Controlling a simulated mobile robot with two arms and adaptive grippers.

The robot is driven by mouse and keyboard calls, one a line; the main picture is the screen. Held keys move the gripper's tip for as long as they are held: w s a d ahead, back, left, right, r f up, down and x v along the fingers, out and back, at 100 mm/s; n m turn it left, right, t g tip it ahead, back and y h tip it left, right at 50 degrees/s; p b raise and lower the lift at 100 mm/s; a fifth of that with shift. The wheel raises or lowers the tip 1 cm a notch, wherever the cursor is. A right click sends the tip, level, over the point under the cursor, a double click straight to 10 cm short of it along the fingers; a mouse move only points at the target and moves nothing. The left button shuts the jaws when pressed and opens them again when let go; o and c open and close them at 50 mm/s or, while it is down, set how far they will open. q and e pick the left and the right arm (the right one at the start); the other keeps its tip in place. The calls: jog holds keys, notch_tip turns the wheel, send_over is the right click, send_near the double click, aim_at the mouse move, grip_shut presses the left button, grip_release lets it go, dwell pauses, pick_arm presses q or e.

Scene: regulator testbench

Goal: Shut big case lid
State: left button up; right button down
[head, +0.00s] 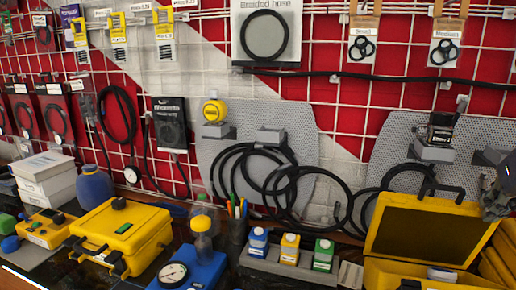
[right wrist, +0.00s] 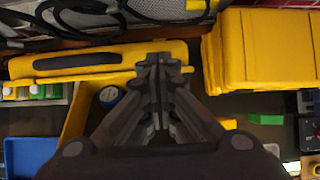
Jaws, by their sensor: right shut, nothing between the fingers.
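The big yellow case stands open at the lower right of the head view. Its lid (head: 377,238) is raised, with the dark inner side facing me and a black handle at the top. In the right wrist view the lid (right wrist: 120,52) is seen from above, with its handle at left. The case body (head: 385,272) is cut off by the frame. My right gripper (head: 497,205) is at the right edge, by the lid's right end. In the right wrist view the gripper (right wrist: 158,68) is shut and empty, its tips overlapping the lid's end; contact cannot be told. My left gripper is out of view.
A closed yellow case (head: 120,240) stands at left. Blue, yellow and green small boxes sit in a grey tray (head: 265,268). A pressure gauge (head: 173,273) lies on a blue box. More yellow casework (right wrist: 265,50) stands right of my right gripper.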

pick_arm(q)
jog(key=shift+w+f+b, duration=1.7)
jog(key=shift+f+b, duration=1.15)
jog(key=shift+b, duration=0.35)
pick_arm(e)
jog(key=shift+s+a, duration=1.55)
jog(key=shift+s, duration=3.65)
pick_arm(q)
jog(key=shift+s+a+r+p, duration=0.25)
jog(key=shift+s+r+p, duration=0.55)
jog(key=shift+p, duration=0.3)
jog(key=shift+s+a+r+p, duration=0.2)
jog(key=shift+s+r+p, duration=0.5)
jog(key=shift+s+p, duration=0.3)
pick_arm(e)
jog(key=shift+r, duration=2.9)
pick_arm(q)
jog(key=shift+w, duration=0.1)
